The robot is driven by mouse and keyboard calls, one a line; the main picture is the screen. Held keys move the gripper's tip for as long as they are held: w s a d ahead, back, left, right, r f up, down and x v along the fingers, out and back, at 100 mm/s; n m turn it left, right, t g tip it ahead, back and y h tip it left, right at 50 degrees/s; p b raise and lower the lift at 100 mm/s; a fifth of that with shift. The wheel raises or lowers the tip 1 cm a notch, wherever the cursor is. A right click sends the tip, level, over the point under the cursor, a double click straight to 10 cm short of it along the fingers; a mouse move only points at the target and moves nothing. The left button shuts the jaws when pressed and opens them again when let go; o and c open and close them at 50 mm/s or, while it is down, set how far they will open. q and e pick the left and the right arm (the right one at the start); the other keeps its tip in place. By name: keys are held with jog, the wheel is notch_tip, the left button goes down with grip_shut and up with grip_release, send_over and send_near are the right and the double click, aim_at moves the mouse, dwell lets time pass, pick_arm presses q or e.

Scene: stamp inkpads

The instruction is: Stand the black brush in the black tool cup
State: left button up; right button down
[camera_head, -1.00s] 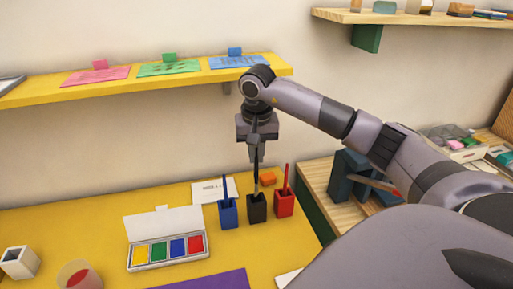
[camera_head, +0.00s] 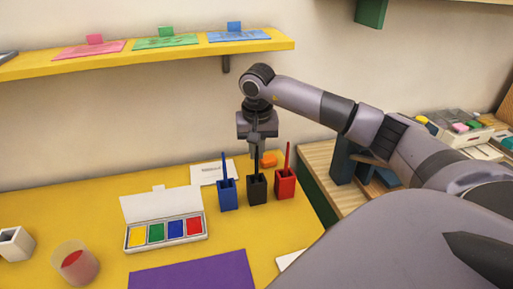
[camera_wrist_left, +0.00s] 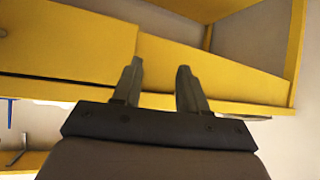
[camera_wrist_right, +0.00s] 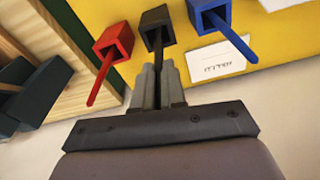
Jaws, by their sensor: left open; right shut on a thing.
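The black tool cup (camera_head: 257,190) stands on the yellow table between the blue cup (camera_head: 228,195) and the red cup (camera_head: 285,184). My right gripper (camera_head: 256,155) is just above the black cup, pointing down, shut on the black brush. In the right wrist view the brush (camera_wrist_right: 158,50) runs from between the fingers (camera_wrist_right: 158,75) into the mouth of the black cup (camera_wrist_right: 153,20). Its lower end is hidden inside the cup. My left gripper (camera_wrist_left: 158,88) is open and empty, and shows only in the left wrist view, near yellow boards.
The blue and red cups, each with its own brush, stand close on both sides. A purple sheet (camera_head: 192,271) lies in front. A yellow shelf (camera_head: 150,55) hangs behind.

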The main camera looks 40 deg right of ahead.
jog(key=c, duration=1.1)
grip_release()
jog(key=r, duration=0.7)
jog(key=shift+s+a+r, duration=0.1)
jog(key=shift+s+a, duration=0.15)
jog(key=shift+s, duration=0.1)
